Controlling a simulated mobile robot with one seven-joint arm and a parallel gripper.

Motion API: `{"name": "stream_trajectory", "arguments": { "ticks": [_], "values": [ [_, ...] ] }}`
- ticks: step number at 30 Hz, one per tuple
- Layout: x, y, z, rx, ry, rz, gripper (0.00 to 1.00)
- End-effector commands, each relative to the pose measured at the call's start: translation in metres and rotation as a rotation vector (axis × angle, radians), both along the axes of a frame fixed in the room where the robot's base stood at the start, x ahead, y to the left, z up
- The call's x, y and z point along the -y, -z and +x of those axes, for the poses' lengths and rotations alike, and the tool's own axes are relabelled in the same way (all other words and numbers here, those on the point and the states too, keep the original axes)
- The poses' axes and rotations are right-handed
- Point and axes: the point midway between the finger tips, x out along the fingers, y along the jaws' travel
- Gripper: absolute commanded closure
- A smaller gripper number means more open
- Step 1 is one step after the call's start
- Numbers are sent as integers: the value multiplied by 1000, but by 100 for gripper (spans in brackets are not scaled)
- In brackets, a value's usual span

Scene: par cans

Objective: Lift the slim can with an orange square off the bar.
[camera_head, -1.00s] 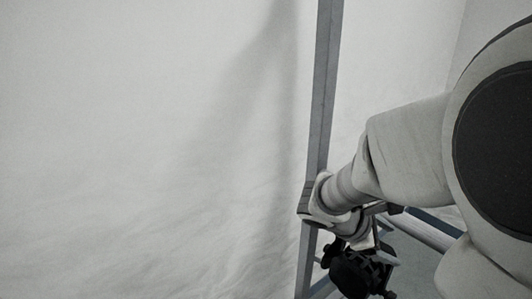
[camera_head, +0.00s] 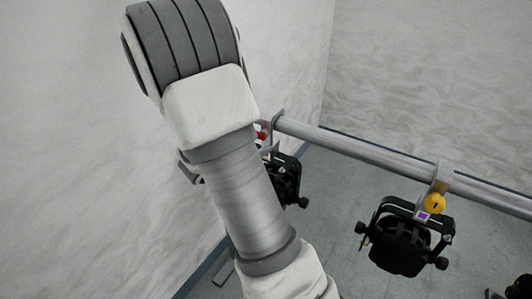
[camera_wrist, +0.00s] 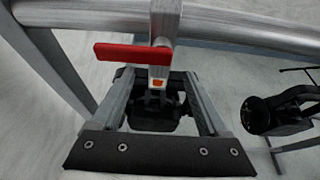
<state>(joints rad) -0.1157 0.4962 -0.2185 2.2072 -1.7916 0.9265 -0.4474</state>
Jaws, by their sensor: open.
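The can with an orange square (camera_wrist: 157,84) hangs under the bar in the wrist view; its black body (camera_wrist: 155,118) is below the clamp. A red lever (camera_wrist: 128,52) crosses the clamp. My gripper (camera_wrist: 158,76) is open, with one finger on each side of the clamp and the square between them. I cannot tell whether the fingers touch it. In the head view, a black can (camera_head: 288,180) with a red part hangs at the bar's left end, partly hidden by my arm.
The bar (camera_head: 350,150) runs to the right. A wider black can (camera_head: 400,245) with a yellow knob and purple square hangs from it. Another dark can (camera_head: 522,285) shows at the lower right corner. A pale wall (camera_head: 70,150) stands close on the left.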

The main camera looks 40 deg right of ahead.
Motion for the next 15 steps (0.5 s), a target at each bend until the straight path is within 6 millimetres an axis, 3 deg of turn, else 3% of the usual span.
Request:
{"name": "stream_trajectory", "arguments": {
  "ticks": [6, 15],
  "values": [
    [34, 16, 13, 0, 3, 0, 22],
    [53, 28, 21, -1, 3, 0, 22]
  ]
}}
